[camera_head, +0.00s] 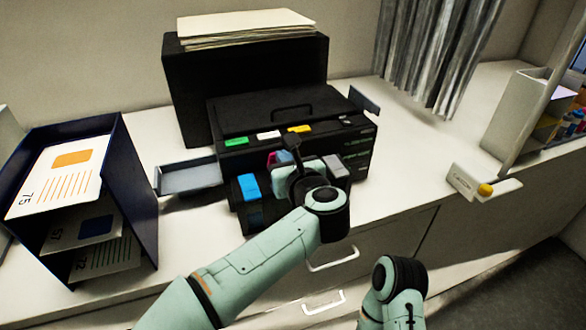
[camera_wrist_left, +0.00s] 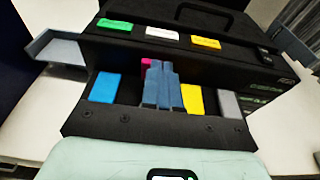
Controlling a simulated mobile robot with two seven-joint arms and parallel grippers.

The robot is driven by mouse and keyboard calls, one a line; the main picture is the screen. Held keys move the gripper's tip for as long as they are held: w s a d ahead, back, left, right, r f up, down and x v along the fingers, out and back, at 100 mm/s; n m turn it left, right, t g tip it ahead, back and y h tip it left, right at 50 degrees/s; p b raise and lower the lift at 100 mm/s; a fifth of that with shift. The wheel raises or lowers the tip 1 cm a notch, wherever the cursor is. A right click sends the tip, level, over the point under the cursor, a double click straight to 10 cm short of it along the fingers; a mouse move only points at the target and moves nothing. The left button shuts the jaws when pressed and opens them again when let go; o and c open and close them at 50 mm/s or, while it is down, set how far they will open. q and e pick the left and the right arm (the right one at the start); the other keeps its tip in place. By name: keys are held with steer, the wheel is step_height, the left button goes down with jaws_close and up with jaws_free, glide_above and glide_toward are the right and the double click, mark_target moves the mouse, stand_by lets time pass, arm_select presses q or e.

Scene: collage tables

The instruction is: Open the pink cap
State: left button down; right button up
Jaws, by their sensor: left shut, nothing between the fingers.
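The pink cap (camera_wrist_left: 147,62) is in the row of colored caps on the front of the black printer (camera_wrist_left: 180,65). Most of it is hidden behind my left gripper (camera_wrist_left: 160,68), whose fingers are shut and empty over it. I cannot tell whether they touch it. In the head view a sliver of the pink cap (camera_head: 272,159) shows beside my left gripper (camera_head: 291,160). A blue cap (camera_wrist_left: 105,87) is to its left; yellow (camera_wrist_left: 193,100) and grey (camera_wrist_left: 229,104) caps are to its right. My right gripper is out of view.
Green, white and yellow labels (camera_head: 268,135) sit on the printer above the caps. A navy paper rack (camera_head: 140,190) stands to the left. A small white sign with a yellow knob (camera_head: 484,189) is to the right. The counter between printer and sign is clear.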

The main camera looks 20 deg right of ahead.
arm_select(q)
steer(key=w+r+p, duration=0.1)
steer(key=w, duration=0.1)
steer(key=w+r, duration=0.1)
steer(key=w, duration=0.1)
steer(key=shift+a+r+p, duration=0.15)
steer(key=shift+r+p, duration=0.05)
steer(key=shift+p, duration=0.2)
steer(key=shift+w+r, duration=0.15)
steer(key=shift+w, duration=0.55)
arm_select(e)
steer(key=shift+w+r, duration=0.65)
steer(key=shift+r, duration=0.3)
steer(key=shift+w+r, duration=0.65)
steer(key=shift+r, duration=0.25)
